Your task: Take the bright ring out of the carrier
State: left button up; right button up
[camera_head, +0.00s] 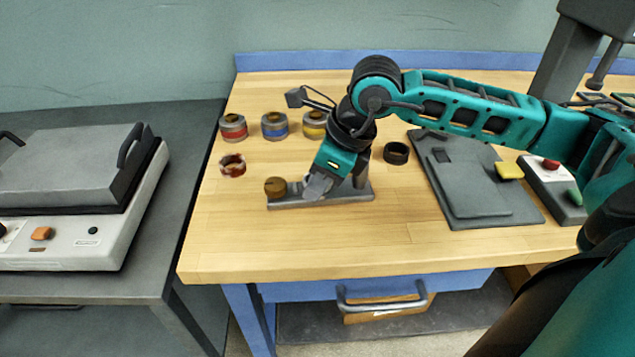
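The carrier (345,196) is a grey bar lying on the wooden table, with a brown round knob (275,187) at its left end and an upright grey post (363,166) near its right end. My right gripper (317,188) reaches down over the middle of the carrier, its light grey fingers tilted down and left. The fingers are small and partly merge with the carrier, so their opening cannot be told. I cannot make out a bright ring in the carrier; the gripper and wrist cover part of it. My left gripper is not in view.
Left of my arm stand tins with a red (233,127), a blue (274,125) and a yellow band (314,124), and a reddish-brown ring (232,165). A dark ring (396,153) and a grey plate (475,180) lie right. The table's front is clear.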

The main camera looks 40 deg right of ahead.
grip_shut()
jog(key=shift+r, duration=0.1)
